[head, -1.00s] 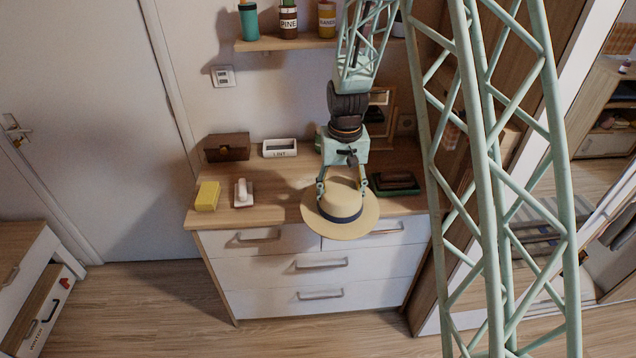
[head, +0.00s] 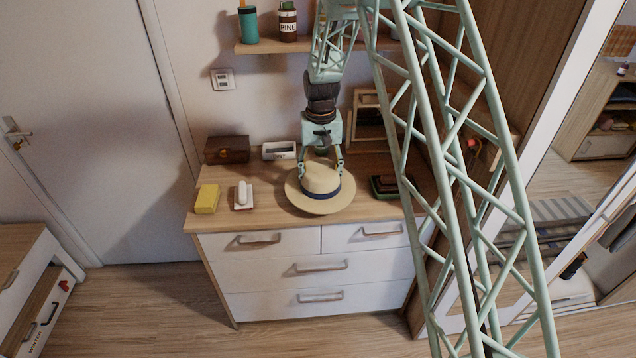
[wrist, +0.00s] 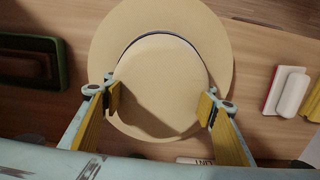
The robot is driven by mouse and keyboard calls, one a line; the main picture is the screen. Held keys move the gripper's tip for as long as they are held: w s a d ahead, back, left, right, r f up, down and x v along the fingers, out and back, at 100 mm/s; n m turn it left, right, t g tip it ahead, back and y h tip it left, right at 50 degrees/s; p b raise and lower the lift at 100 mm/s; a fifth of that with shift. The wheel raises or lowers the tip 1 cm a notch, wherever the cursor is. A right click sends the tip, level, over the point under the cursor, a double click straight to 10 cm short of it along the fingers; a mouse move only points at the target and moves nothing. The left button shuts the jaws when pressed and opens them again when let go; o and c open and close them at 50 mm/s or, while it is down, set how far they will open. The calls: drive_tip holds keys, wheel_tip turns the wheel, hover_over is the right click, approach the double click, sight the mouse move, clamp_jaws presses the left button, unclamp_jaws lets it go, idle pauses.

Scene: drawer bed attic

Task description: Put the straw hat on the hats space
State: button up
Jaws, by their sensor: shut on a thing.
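The straw hat (head: 320,199) is pale tan with a dark blue band and a flat, wide brim. It is level at the middle of the dresser top, near the front edge. Whether its brim touches the wood cannot be told. My gripper (head: 322,172) is above it, with its fingers shut on the crown. In the wrist view my gripper (wrist: 162,103) has its yellow pads on opposite sides of the crown of the hat (wrist: 160,25). No spot marked for hats can be made out.
On the dresser (head: 270,214) stand a yellow block (head: 207,199), a white-handled brush (head: 243,195), a brown box (head: 227,149), a small white "LINT" box (head: 279,150) and a dark green tray (head: 382,194). A shelf (head: 285,45) with cups hangs above. A mirror (head: 545,240) stands at right.

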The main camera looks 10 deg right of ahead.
drive_tip(key=shift+w+a, duration=0.1)
drive_tip(key=shift+w, duration=0.4)
drive_tip(key=shift+w, duration=0.1)
drive_tip(key=shift+w, duration=0.2)
drive_tip(key=shift+w+f, duration=0.1)
drive_tip(key=shift+f, duration=1.7)
drive_tip(key=shift+f, duration=0.2)
drive_tip(key=o, duration=0.8)
drive_tip(key=shift+o, duration=0.2)
drive_tip(key=shift+r, duration=0.1)
drive_tip(key=shift+r, duration=6.1)
